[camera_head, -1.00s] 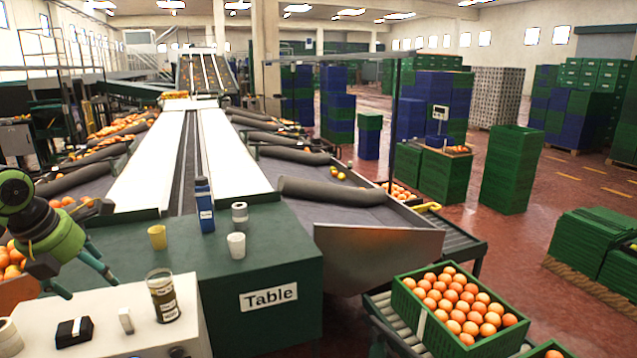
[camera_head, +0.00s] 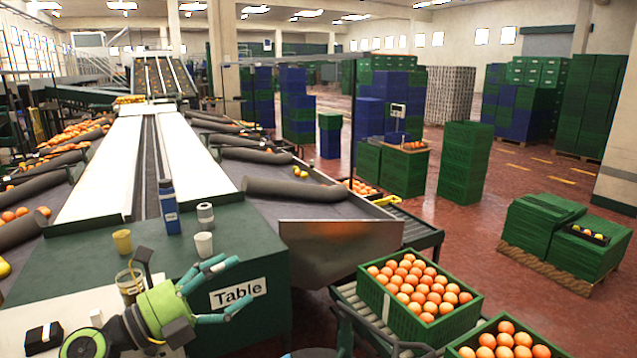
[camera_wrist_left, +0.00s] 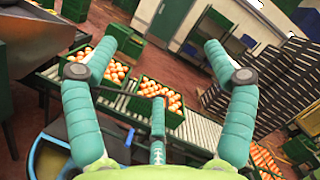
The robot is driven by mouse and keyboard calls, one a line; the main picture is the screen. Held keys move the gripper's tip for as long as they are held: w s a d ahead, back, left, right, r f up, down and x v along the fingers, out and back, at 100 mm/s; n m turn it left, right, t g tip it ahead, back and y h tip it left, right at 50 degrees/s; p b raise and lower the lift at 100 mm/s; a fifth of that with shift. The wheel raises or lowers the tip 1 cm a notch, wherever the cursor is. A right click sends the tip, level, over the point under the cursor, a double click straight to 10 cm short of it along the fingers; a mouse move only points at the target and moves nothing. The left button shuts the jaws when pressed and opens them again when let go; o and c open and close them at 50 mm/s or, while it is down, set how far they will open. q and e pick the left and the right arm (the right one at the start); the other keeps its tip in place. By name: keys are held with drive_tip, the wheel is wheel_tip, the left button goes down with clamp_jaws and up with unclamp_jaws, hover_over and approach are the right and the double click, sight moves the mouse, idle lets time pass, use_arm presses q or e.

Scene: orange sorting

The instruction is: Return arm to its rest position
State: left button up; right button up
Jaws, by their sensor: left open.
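My left gripper (camera_head: 232,287) is open and empty in the head view. It is in front of the green table (camera_head: 262,243), near the "Table" label, with its fingers pointing right. In the left wrist view its teal fingers (camera_wrist_left: 157,75) are spread wide with nothing between them. Beyond them that view shows crates of oranges on a roller conveyor. My right gripper does not show in either view.
A blue bottle (camera_head: 169,206), a yellow cup (camera_head: 122,241), a white cup (camera_head: 203,244) and a grey-white roll (camera_head: 205,214) stand on the green table. A jar (camera_head: 128,287) stands on the white surface, partly behind my left arm. An orange-filled crate (camera_head: 455,322) sits at the right.

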use_arm(q)
drive_tip(key=s+a+f+n+t+y, duration=0.1)
drive_tip(key=s+a+f+n+y, duration=0.15)
drive_tip(key=f+n+y, duration=0.6)
drive_tip(key=s+a+f+n+y, duration=0.2)
drive_tip(key=a+f+n+y, duration=0.25)
drive_tip(key=n, duration=0.65)
drive_tip(key=s+a+f+n+t+y, duration=0.1)
drive_tip(key=s+a+f+n+y, duration=0.2)
drive_tip(key=f+n+y, duration=0.35)
drive_tip(key=s+d+f+n+g+h, duration=0.25)
drive_tip(key=s+f+g, duration=0.45)
drive_tip(key=s, duration=0.4)
drive_tip(key=s+d+f+n+g+h, duration=0.2)
drive_tip(key=s+d+f+n+g, duration=0.25)
drive_tip(key=s+f, duration=0.55)
drive_tip(key=s+a+f+g+b, duration=0.1)
drive_tip(key=s+f+b, duration=0.15)
drive_tip(key=f, duration=2.15)
drive_tip(key=s+a+f+g+b, duration=0.1)
drive_tip(key=s+a+f, duration=0.1)
drive_tip(key=s+f, duration=1.2)
drive_tip(key=shift+s+a+f+m, duration=0.3)
drive_tip(key=shift+s+m, duration=0.1)
drive_tip(key=shift+s, duration=0.05)
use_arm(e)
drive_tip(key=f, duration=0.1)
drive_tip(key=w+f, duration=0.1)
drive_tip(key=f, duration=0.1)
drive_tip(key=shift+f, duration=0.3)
